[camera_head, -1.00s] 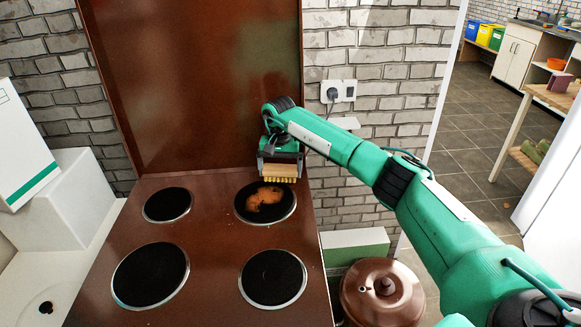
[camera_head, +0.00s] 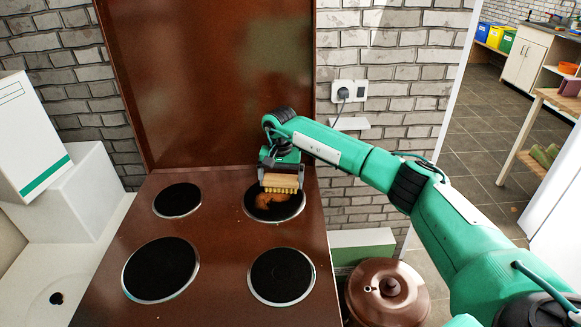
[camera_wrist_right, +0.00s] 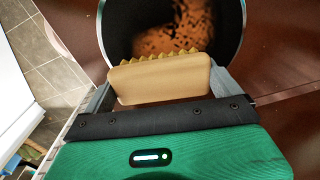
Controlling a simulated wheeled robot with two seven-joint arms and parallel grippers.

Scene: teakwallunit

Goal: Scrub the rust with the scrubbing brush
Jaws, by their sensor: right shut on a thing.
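The rust is an orange-brown patch (camera_head: 264,202) on the far right black burner (camera_head: 288,211) of the brown stove. It also shows in the right wrist view (camera_wrist_right: 178,32), just beyond the brush. The scrubbing brush (camera_head: 281,183) has a pale wooden block and yellow bristles. My right gripper (camera_head: 280,172) is shut on its block, seen close in the right wrist view (camera_wrist_right: 160,82). The brush is over the burner and hides part of the rust in the head view. I cannot tell whether the bristles touch it. My left gripper is out of view.
The brown stove top (camera_head: 222,235) has several burners and a tall brown back panel (camera_head: 210,80). A brown lidded pot (camera_head: 387,293) stands at the right, below the stove top. White boxes (camera_head: 70,195) stand at the left. A brick wall with a socket (camera_head: 349,91) is behind.

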